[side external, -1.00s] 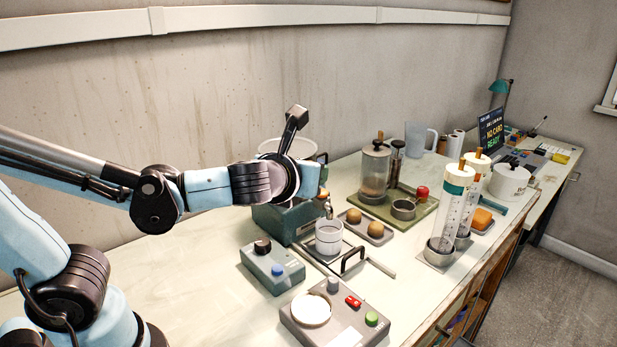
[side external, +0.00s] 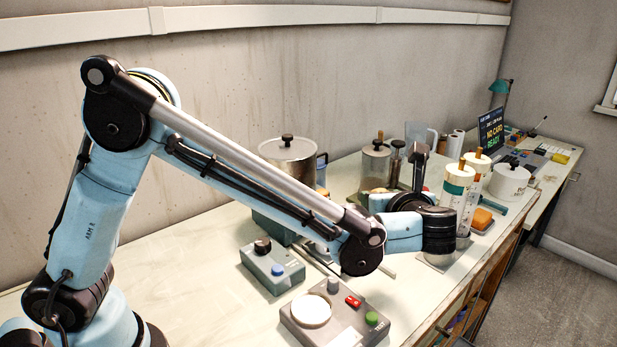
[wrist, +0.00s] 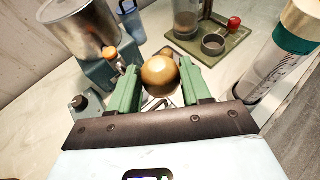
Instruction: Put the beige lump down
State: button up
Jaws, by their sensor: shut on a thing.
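The beige lump (wrist: 160,78) is a round, brownish-beige ball between the two green fingers of my gripper (wrist: 160,68) in the wrist view. My gripper is shut on it, with a finger at each side. Part of a second, similar lump (wrist: 167,52) shows just behind it. In the side view my wrist and forearm cover the fingers, the lumps and their small grey tray. I cannot tell how high the held lump is above the surface.
A large metal pot (side external: 287,155) stands behind my arm. Tall white-capped cylinders (side external: 459,180) stand close to my wrist at the right. A green tray (wrist: 228,35) holds a small cup (wrist: 213,44). A grey scale (side external: 335,315) and a control box (side external: 272,268) sit in front.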

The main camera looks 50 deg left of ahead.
aim_at(394, 296)
jog(key=shift+s+d+f+n+g+y, duration=0.1)
jog(key=shift+d+f+n+g+y, duration=0.25)
jog(key=shift+d+f, duration=1.5)
jog(key=shift+s+d+f+n+g+y, duration=0.15)
jog(key=shift+f+n+g, duration=0.35)
jog(key=shift+f, duration=3)
jog(key=shift+w+d+f+n+g+y, duration=0.1)
jog(key=shift+d+f+n+g+y, duration=0.3)
jog(key=shift+d+f, duration=1.45)
jog(key=shift+a+f, duration=0.8)
jog(key=shift+f, duration=0.1)
jog(key=o, duration=1.1)
